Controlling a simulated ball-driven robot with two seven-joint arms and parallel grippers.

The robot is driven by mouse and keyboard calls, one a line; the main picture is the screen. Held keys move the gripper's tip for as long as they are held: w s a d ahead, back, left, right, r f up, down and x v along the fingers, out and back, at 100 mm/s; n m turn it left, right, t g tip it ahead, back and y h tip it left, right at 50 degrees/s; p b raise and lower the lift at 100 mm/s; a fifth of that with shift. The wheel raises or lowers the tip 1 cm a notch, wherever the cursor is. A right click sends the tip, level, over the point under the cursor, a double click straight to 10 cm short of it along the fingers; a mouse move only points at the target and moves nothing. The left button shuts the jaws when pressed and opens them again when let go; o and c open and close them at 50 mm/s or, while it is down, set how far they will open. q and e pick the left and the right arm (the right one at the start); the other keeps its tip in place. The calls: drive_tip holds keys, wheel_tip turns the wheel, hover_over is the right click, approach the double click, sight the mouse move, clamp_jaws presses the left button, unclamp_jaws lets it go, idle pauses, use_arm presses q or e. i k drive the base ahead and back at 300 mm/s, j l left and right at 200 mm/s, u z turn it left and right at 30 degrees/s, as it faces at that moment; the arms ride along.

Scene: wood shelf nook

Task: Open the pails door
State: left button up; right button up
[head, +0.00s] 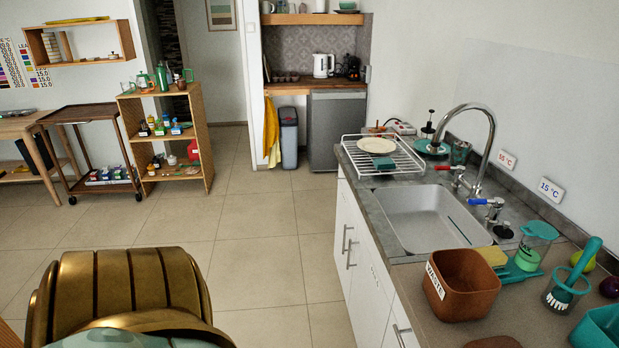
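White cabinet fronts (362,275) run below the sink counter on the right side of the head view. They carry upright metal handles, two close together (344,239) (351,254) and another one low at the bottom edge (401,332). The fronts are seen at a steep angle and look shut. No label reading "pails" can be made out, so I cannot tell which door is the pails door. Neither of my grippers is in view.
The counter holds a sink (425,215), a drying rack (390,158) and a brown box (460,285). Tiled floor (265,230) is open left of the cabinets. A wooden shelf unit (203,130), a dark cart (85,130) and a grey bin (289,140) stand farther back.

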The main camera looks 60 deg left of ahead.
sight(369, 308)
drive_tip(key=u, duration=1.4)
drive_tip(key=i+j+z, duration=0.25)
drive_tip(key=i+j, duration=0.05)
drive_tip(key=j, duration=0.05)
